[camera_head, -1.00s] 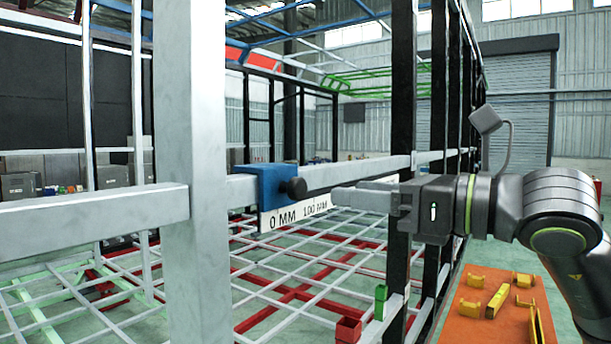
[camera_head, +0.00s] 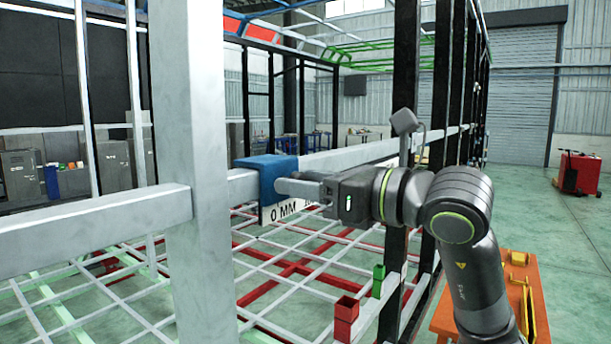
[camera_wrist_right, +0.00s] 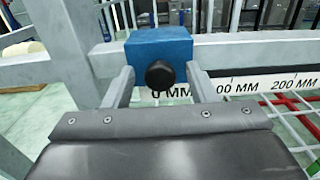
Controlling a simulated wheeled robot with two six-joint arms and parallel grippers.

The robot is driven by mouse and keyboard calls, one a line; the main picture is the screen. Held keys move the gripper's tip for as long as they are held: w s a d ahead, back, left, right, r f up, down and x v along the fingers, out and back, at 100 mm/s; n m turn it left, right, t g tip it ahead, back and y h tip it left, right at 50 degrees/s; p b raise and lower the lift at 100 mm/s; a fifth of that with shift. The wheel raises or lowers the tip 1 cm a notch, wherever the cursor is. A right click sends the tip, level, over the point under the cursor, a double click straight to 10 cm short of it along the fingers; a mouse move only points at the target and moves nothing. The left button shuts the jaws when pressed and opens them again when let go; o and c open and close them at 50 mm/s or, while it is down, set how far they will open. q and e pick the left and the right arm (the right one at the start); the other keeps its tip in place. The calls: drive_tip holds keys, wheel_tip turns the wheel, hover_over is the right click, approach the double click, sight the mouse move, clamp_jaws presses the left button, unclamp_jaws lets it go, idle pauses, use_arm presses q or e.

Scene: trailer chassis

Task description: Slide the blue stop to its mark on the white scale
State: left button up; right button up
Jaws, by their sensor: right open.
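The blue stop (camera_head: 264,174) sits around the grey horizontal rail near the thick grey post, at the 0 MM end of the white scale (camera_head: 283,211). In the right wrist view the stop (camera_wrist_right: 160,52) has a black round knob (camera_wrist_right: 160,74) facing me. The scale (camera_wrist_right: 255,83) shows 0 MM, a partly hidden 100 MM and 200 MM. My right gripper (camera_head: 283,186) is open at the stop; its fingers (camera_wrist_right: 160,84) stand on either side of the knob, apart from it. In the head view the fingers hide the knob. My left gripper is not in view.
The thick grey post (camera_head: 195,150) stands just left of the stop. A black post (camera_head: 403,100) crosses behind my right arm. A red box (camera_head: 345,318) and a green box (camera_head: 379,281) sit on the lower frame. An orange table (camera_head: 540,300) is at right.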

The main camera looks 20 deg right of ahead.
drive_tip(key=shift+w+a, duration=0.2)
drive_tip(key=shift+w, duration=0.05)
clamp_jaws()
idle(0.3)
